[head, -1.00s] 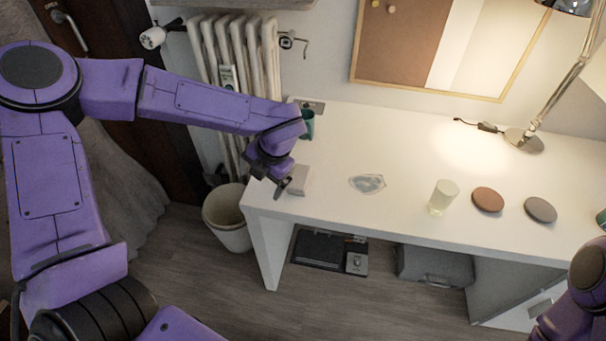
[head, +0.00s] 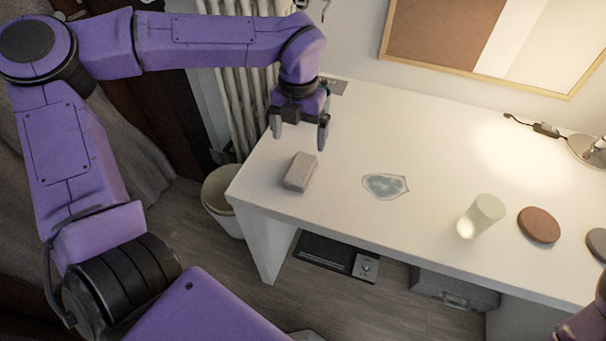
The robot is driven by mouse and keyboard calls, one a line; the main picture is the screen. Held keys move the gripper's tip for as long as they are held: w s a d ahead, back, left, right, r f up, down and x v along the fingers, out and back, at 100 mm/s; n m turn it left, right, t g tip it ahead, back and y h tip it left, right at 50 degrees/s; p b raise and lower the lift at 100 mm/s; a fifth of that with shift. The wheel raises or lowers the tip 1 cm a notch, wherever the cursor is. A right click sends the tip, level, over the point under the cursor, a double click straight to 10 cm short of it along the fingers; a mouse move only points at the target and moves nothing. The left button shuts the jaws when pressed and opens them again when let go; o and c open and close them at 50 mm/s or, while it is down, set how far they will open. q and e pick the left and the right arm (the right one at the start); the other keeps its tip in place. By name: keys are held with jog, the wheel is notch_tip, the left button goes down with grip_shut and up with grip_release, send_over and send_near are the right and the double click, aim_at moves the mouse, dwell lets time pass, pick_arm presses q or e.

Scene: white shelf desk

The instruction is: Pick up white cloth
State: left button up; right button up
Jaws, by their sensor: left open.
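My right gripper is out of view; only a bit of my right arm shows at the lower right corner.
A pale cup (head: 482,215), a brown disc (head: 538,225) and a grey disc (head: 597,244) stand to the right on the desk. A lamp base (head: 588,150) is at the back right. A bin (head: 222,200) stands left of the desk. The desk's middle is mostly clear.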

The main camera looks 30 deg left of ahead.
aim_at(300, 167)
pick_arm(q)
notch_tip(300, 167, down, 10)
jog(key=shift+w+r, duration=0.1)
jog(key=shift+w, duration=0.05)
jog(key=c, duration=1.1)
